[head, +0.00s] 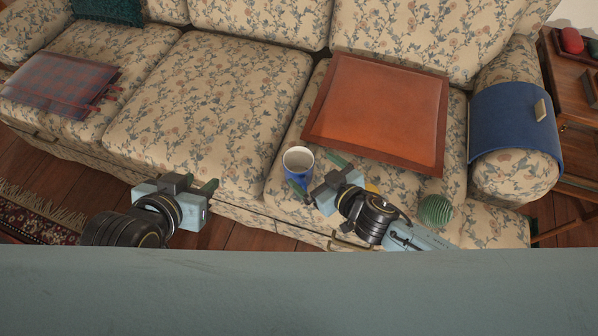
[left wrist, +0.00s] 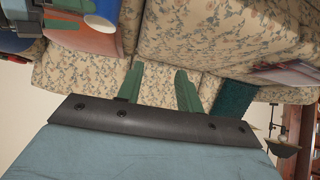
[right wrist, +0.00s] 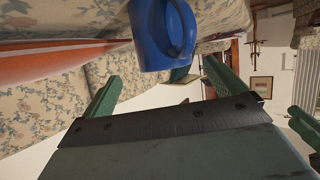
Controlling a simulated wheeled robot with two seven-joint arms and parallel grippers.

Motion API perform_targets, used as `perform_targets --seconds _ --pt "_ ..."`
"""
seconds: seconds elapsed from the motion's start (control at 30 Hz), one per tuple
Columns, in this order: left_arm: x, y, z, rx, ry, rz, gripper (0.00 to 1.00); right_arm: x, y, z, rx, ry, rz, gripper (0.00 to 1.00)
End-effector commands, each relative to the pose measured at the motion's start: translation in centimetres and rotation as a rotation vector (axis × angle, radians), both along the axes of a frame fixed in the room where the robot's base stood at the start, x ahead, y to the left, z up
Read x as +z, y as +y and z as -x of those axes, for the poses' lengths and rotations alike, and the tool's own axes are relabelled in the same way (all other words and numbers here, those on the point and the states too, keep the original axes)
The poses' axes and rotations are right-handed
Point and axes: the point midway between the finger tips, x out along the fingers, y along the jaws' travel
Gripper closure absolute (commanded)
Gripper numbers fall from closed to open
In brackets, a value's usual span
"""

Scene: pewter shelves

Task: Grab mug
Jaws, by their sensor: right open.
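A blue mug with a white inside (head: 298,163) stands upright on the sofa seat, left of the orange-brown cushion's near corner. In the right wrist view the mug (right wrist: 148,38) is at the top, its handle toward the right. My right gripper (head: 319,176) is open and close beside the mug, one finger passing at its near side and the other to its right. In the right wrist view the mug is beyond the open fingers (right wrist: 160,72), not clamped. My left gripper (head: 202,185) is open and empty in front of the sofa, well left of the mug.
An orange-brown cushion (head: 380,110) lies on the seat behind the mug. A green ribbed ball (head: 435,211) is to the right of my right gripper. The middle seat (head: 210,100) is clear. A wooden side table (head: 575,120) stands right.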

Motion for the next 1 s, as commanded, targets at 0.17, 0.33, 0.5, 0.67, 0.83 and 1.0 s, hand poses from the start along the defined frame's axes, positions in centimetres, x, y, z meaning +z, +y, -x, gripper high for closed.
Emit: perform_targets --seconds 0.17,0.33,0.5,0.67,0.83,1.0 --pt "0.6 -0.3 -0.6 -0.005 -0.048 0.013 0.64 -0.2 0.3 -0.4 0.0 -0.001 0.001 0.04" --pt "1.9 -1.0 -1.9 -0.014 -0.155 0.04 0.64 -0.4 1.1 -1.0 0.001 -0.002 -0.001 0.04" --pt "4.2 -2.0 -3.5 -0.028 -0.32 0.083 0.64 -0.9 2.1 -1.9 0.001 -0.001 0.0 0.04" --pt "6.6 -2.8 -4.5 -0.039 -0.471 0.126 0.64 -1.3 3.0 -2.8 0.001 -0.002 0.001 0.04" --pt "8.7 -3.3 -4.9 -0.047 -0.594 0.16 0.64 -1.7 3.6 -3.5 0.0 -0.001 0.001 0.04" --pt "9.6 -3.5 -5.1 -0.051 -0.642 0.174 0.64 -1.8 3.8 -3.8 0.0 -0.001 0.001 0.04"
